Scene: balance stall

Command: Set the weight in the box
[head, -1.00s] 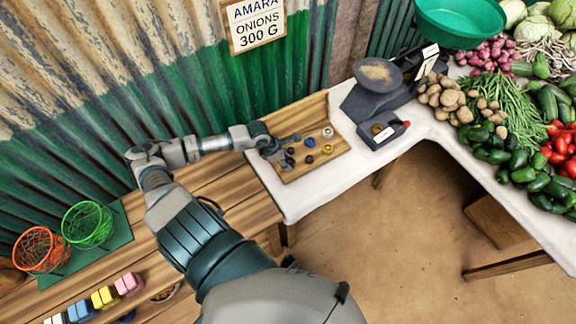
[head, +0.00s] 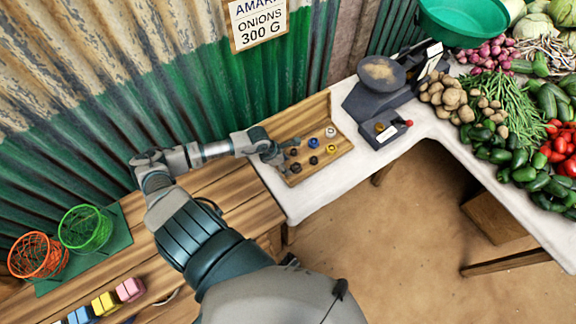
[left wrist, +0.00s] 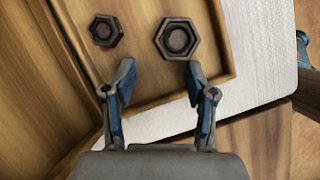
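The wooden box (head: 340,137) stands open on the white-covered table, left of the scale. Several small weights sit inside it: a silver one (head: 330,132), a blue one (head: 313,142), a yellow one (head: 331,149) and dark ones (head: 314,160). My left gripper (head: 286,157) is at the box's left end. In the left wrist view its two fingers (left wrist: 159,88) are spread apart with nothing between them. A larger dark hexagonal weight (left wrist: 177,38) and a smaller one (left wrist: 103,30) rest on the box floor just beyond the fingertips. My right gripper is not in view.
A dark scale (head: 375,100) stands right of the box, with a small brass-coloured piece (head: 379,127) on its front part. Vegetables (head: 490,120) fill the table further right. Wire baskets (head: 86,229) stand on the bench at left. A corrugated wall (head: 200,90) rises behind.

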